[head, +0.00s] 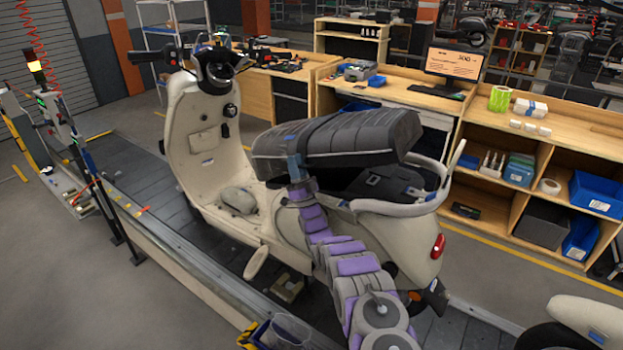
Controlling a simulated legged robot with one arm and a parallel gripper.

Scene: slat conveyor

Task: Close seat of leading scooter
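A cream scooter (205,135) stands upright on the slat conveyor (150,190), in the middle of the head view. Its dark grey seat (345,138) is raised at an angle over the body, and the black storage space (385,185) beneath shows open on the right. My purple and grey arm reaches up from the bottom to the seat's near left side. My gripper (295,168) is at the seat's lower edge and seems to touch it. Its fingers are partly hidden, so I cannot tell whether they are open or shut on the seat.
Part of a second cream scooter (592,318) shows at the lower right, behind the first. A metal rail (195,265) edges the conveyor on the near side. Wooden workbenches (410,95) with a monitor (453,62) and blue bins (597,192) line the far side.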

